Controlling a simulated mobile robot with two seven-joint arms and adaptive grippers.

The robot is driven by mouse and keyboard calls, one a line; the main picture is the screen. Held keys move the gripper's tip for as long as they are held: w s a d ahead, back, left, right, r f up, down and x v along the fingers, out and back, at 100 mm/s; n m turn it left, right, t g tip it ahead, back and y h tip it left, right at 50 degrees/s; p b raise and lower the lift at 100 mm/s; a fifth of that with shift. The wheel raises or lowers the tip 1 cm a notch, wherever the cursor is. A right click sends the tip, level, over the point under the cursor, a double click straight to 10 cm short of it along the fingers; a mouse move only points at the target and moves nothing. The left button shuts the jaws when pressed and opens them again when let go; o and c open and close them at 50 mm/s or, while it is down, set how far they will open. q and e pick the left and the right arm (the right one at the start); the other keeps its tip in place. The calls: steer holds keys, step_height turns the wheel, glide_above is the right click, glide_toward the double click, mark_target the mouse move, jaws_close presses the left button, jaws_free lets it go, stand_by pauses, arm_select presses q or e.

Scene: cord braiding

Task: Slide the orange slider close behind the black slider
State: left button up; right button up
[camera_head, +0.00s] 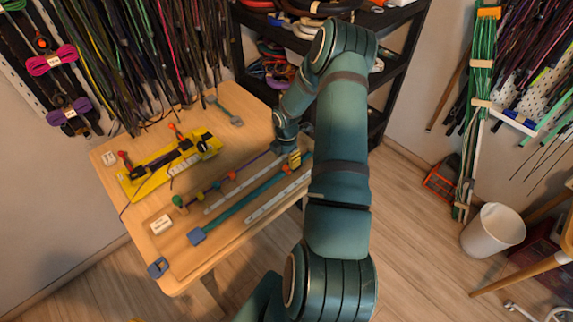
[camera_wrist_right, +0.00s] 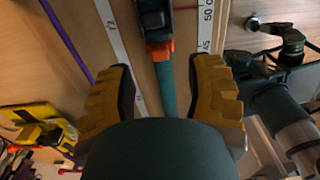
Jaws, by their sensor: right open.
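A teal strip (camera_head: 235,207) runs diagonally over the wooden table, with a blue block (camera_head: 196,236) at its near end. In the right wrist view, the black slider (camera_wrist_right: 153,18) sits on the strip at the top. The orange slider (camera_wrist_right: 159,50) is right below it, very close; I cannot tell whether they touch. An orange part also shows in the head view (camera_head: 286,169), beside my right gripper (camera_head: 295,160). In the wrist view my right gripper (camera_wrist_right: 163,95) is open, its yellow fingers either side of the strip, below the orange slider. My left gripper is out of view.
Pale rulers (camera_head: 275,198) lie on both sides of the strip. A thin rod with coloured beads (camera_head: 205,191) lies to its left. A yellow device (camera_head: 165,165) stands farther left. A white label block (camera_head: 161,224) and a blue clip (camera_head: 158,267) are near the front edge.

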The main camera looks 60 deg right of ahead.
mark_target(287, 166)
step_height(287, 166, up, 7)
steer(key=shift+r, duration=0.2)
stand_by(0.6)
